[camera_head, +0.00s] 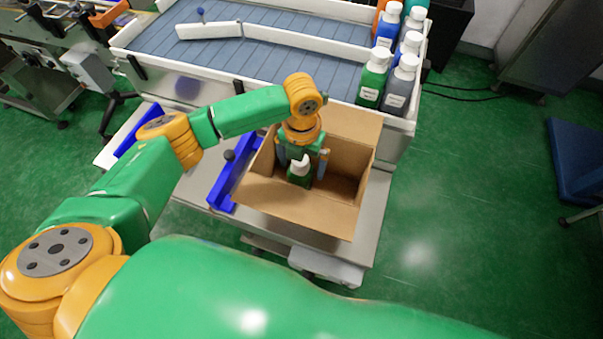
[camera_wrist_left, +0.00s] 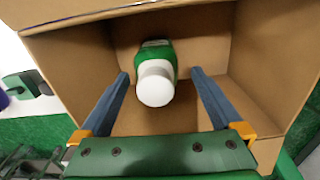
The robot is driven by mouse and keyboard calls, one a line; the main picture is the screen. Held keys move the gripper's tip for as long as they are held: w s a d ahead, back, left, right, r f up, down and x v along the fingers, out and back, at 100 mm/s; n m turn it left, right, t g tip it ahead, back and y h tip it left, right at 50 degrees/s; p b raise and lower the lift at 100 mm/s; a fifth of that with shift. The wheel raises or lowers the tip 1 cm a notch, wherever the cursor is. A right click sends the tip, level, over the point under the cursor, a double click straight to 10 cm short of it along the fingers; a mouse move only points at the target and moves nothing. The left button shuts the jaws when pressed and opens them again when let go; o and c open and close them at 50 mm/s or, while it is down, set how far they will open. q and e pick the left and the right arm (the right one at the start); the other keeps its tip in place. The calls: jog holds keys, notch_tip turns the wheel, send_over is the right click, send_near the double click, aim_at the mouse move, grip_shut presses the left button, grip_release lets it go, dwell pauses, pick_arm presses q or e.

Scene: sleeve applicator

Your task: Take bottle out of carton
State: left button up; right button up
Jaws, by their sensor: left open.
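An open cardboard carton (camera_head: 345,190) stands on the metal table in the head view, and its inner walls (camera_wrist_left: 80,65) fill much of the left wrist view. A green bottle with a white cap (camera_head: 299,171) is inside it. In the left wrist view the bottle (camera_wrist_left: 157,75) shows cap toward the camera, between the two fingers. My left gripper (camera_head: 303,170) reaches down into the carton from above. Its fingers (camera_wrist_left: 160,85) are open, with a gap on each side of the bottle. The lower part of the bottle is hidden. My right gripper is not in view.
A conveyor (camera_head: 290,58) with white guide rails lies behind the carton. Several capped bottles (camera_head: 373,80) stand at its right end. A blue rail (camera_head: 233,175) is left of the carton. Green floor (camera_head: 470,220) lies open on the right.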

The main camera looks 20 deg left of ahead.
pick_arm(q)
jog(key=f, duration=0.4)
jog(key=shift+w+a+f, duration=0.1)
jog(key=shift+a+f, duration=0.05)
jog(key=shift+a, duration=0.1)
grip_shut()
